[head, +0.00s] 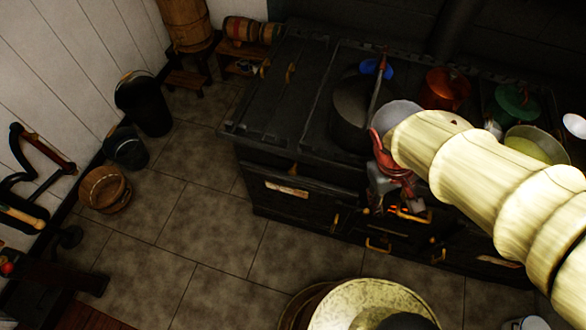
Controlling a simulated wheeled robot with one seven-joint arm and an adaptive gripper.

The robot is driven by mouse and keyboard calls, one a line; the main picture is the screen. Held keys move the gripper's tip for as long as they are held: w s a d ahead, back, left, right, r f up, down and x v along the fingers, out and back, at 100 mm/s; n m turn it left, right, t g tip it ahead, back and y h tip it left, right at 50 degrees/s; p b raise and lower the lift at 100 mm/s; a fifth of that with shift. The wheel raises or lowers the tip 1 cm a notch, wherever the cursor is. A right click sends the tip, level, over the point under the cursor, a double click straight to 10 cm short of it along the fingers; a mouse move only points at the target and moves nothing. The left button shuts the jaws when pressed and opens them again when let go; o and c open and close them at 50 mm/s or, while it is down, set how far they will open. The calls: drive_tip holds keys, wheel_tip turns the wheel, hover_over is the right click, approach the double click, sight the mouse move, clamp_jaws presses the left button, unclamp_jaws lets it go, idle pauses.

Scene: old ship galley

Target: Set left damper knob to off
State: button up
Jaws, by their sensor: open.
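The black stove (290,110) stands across the upper middle and right of the head view. Its dark front faces me, with small brass fittings low on it. I cannot make out for sure which fitting is the left damper knob, nor its setting; it may be hidden behind my arm or gripper. My pale arm reaches in from the right. My gripper (393,205), with red and grey parts, points down at the stove's front, near an orange glow (408,213). It is open. I see nothing held in it, and whether it touches the stove is unclear.
A dark pot (350,115), an orange-red pot (446,86) and a green pan (517,102) stand on the stove. Black buckets (146,104) and a wooden tub (104,189) line the left wall. The tiled floor (190,225) before the stove's left end is clear.

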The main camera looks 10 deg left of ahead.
drive_tip(key=w+a+f+n+h+b, duration=0.1)
drive_tip(key=a+f+n+h, duration=0.15)
drive_tip(key=f, duration=0.35)
drive_tip(key=w+a+f+n+h, duration=0.1)
drive_tip(key=f+n+h, duration=0.2)
drive_tip(key=f+n, duration=0.15)
drive_tip(key=n+t+y+b, duration=0.2)
drive_tip(key=n+t+y, duration=0.5)
drive_tip(key=n+t, duration=1.25)
approach(292, 173)
drive_tip(key=w+r+n+g, duration=0.2)
drive_tip(key=w+n, duration=0.1)
drive_tip(key=w, duration=0.1)
drive_tip(key=shift+m, duration=0.25)
drive_tip(key=shift+w+d+f+b, duration=0.15)
drive_tip(key=shift+w+b, duration=0.1)
drive_tip(key=shift+w, duration=1.55)
drive_tip(key=shift+w+d+r+b, duration=0.1)
drive_tip(key=shift+w+d+b, duration=0.1)
drive_tip(key=shift+w, duration=1.6)
drive_tip(key=shift+c, duration=0.9)
clamp_jaws()
